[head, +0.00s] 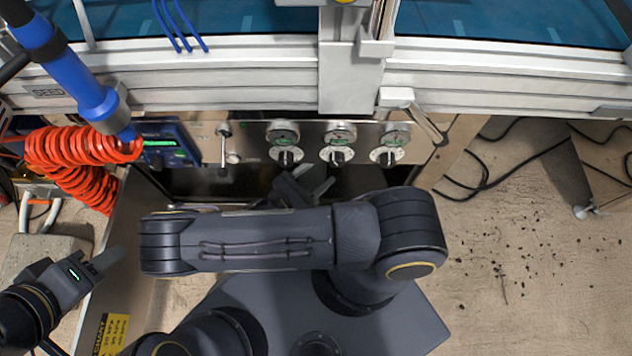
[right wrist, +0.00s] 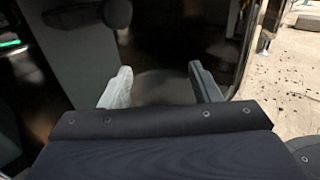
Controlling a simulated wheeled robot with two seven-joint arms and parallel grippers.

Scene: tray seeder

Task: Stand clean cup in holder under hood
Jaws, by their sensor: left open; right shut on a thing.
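My right gripper (head: 305,188) reaches into the dark space under the steel control panel, partly hidden by my own arm. In the right wrist view its two fingers (right wrist: 160,88) stand apart with a dim, rounded grey shape between them, which seems to be the cup (right wrist: 165,84); it is too dark to tell its outline or tilt. My left gripper (head: 100,268) is open and empty at the lower left, away from the panel. I cannot make out the holder in the dark space.
The steel panel (head: 255,138) with several knobs runs above the dark space. A blue tool (head: 75,75) with a red coiled hose (head: 80,150) hangs at the left. A metal side wall (head: 130,240) stands between my left gripper and the dark space. Floor at right has cables and debris.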

